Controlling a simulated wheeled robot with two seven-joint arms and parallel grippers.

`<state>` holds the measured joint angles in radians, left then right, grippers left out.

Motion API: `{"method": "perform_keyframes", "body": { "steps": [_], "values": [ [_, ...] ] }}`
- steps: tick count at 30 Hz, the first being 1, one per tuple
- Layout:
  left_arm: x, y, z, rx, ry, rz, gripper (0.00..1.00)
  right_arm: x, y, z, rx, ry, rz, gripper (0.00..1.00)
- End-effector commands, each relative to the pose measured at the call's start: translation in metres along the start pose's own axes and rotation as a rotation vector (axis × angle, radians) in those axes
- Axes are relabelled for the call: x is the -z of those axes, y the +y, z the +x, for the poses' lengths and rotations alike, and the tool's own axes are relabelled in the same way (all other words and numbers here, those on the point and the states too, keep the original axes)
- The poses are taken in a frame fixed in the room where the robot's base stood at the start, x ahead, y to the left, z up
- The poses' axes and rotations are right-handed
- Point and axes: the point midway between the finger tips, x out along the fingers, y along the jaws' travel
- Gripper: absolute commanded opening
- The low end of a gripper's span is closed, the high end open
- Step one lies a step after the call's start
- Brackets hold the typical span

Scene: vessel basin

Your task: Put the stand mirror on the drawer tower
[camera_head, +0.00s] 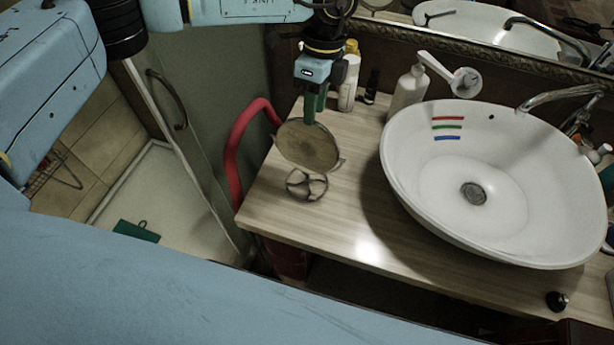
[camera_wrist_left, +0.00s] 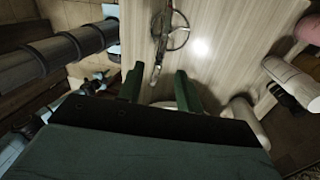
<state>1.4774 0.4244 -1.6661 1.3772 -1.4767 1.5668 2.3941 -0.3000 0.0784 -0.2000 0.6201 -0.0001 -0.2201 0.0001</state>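The stand mirror (camera_head: 308,147) stands on the wooden counter, a round brownish disc tilted on a thin wire stand with a round base (camera_head: 306,186). In the left wrist view the mirror (camera_wrist_left: 158,50) shows nearly edge-on. My left gripper (camera_head: 313,108) points down at the mirror's upper edge. In the left wrist view its green fingers (camera_wrist_left: 159,80) are apart, with the mirror's near end between their tips. Whether either finger touches it cannot be told. I cannot make out a drawer tower in either view. My right gripper is in neither view.
A white basin (camera_head: 400,185) fills the counter's right side. A pump bottle (camera_head: 407,92) and a white bottle (camera_head: 349,78) stand behind the mirror. A red curved rail (camera_head: 232,155) rises at the counter's left edge. Bare counter (camera_head: 335,225) lies in front of the mirror.

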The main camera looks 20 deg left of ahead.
Motion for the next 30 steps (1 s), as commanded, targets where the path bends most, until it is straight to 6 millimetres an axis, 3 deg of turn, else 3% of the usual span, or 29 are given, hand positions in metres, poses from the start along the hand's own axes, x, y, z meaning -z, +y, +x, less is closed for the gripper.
{"method": "perform_keyframes", "body": {
  "steps": [7,15,24,30],
  "values": [
    [-0.002,0.002,0.019,-0.003,0.000,0.001,0.35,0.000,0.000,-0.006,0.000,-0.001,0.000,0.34],
    [-0.004,0.004,0.057,-0.002,0.001,0.002,0.35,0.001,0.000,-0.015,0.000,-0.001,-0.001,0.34],
    [-0.004,0.004,0.062,-0.001,0.002,0.002,0.35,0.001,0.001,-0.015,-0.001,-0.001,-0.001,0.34],
    [-0.004,0.004,0.062,-0.001,0.002,0.002,0.09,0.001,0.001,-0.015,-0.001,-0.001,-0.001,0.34]
  ]
}}
